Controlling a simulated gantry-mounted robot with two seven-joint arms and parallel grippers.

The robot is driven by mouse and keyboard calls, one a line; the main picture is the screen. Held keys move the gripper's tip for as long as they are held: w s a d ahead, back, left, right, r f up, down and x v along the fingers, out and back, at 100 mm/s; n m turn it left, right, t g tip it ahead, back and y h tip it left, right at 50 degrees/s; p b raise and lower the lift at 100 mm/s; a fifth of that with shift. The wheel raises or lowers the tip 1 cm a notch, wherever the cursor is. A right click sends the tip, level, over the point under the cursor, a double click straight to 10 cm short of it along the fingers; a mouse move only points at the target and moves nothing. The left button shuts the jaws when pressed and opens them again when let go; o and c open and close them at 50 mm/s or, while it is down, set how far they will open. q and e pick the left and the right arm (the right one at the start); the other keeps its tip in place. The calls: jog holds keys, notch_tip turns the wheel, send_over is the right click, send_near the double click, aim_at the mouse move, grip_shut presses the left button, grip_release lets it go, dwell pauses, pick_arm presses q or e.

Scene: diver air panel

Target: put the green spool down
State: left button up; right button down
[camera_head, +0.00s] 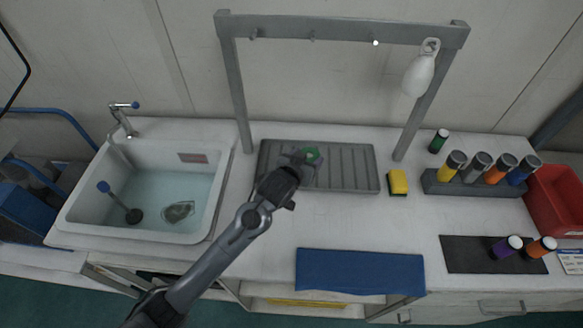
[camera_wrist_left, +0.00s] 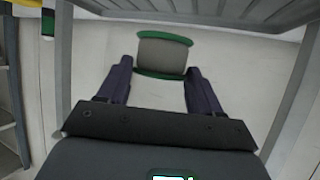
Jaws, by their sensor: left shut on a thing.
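The green spool has a grey middle between two green rims. It shows in the wrist view (camera_wrist_left: 163,54) between the two dark fingers of my left gripper (camera_wrist_left: 160,78), which is shut on it. I cannot tell whether the spool touches the tray. My right gripper is not in view.
A grey frame (camera_head: 340,30) stands over the tray, with a white item (camera_head: 419,74) hanging at its right. A water-filled sink (camera_head: 85,220) is left. A yellow sponge (camera_head: 398,182), a rack of bottles (camera_head: 475,188) and a red bin (camera_head: 555,200) are right.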

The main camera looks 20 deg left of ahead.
pick_arm(q)
jog(key=a+f, duration=0.2)
jog(key=a, duration=0.1)
jog(key=a+f, duration=0.1)
jog(key=a, duration=0.1)
jog(key=shift+w+a+f, duration=0.2)
jog(key=shift+w+a, duration=0.05)
notch_tip(320, 180, down, 4)
jog(key=shift+r+b, duration=0.25)
jog(key=shift+b, duration=0.35)
jog(key=shift+f, duration=0.15)
jog(key=shift+f, duration=0.1)
jog(key=o, duration=1.1)
